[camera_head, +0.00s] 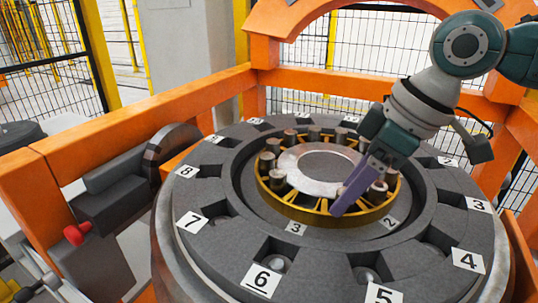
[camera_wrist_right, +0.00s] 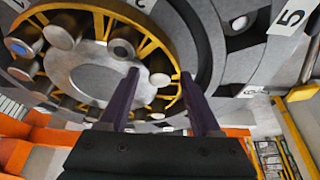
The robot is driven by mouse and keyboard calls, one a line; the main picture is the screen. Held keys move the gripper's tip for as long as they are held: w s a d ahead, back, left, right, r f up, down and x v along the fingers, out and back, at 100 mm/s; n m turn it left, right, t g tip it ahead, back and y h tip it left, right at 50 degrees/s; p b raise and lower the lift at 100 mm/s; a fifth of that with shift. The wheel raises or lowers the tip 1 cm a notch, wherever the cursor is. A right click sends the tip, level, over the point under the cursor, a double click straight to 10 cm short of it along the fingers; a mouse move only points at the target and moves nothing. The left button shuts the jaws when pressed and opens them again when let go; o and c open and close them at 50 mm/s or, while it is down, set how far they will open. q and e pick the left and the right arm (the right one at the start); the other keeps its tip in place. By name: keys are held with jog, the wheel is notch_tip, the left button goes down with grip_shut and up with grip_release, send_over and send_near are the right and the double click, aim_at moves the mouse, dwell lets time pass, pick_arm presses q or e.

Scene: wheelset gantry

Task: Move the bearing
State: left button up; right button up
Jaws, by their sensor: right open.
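The bearing (camera_head: 282,200) sits in the middle of a round grey numbered table (camera_head: 225,235). It has a yellow cage, several metal rollers (camera_head: 268,160) standing in it, and a pale inner disc (camera_head: 318,163). My right gripper (camera_head: 341,203) reaches in from the upper right, its purple fingers over the near right part of the cage. In the right wrist view the fingers (camera_wrist_right: 160,76) are apart, with the cage (camera_wrist_right: 155,38) beyond them. Whether they touch the bearing I cannot tell. My left gripper is not in view.
Number plates such as 6 (camera_head: 263,278) and 7 (camera_head: 192,220) and dark pockets ring the table. An orange frame (camera_head: 130,120) surrounds it, with an arch (camera_head: 340,15) at the back. Black mesh fencing (camera_head: 300,52) stands behind.

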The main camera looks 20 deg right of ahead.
grip_shut()
dwell(0.5)
dwell(0.9)
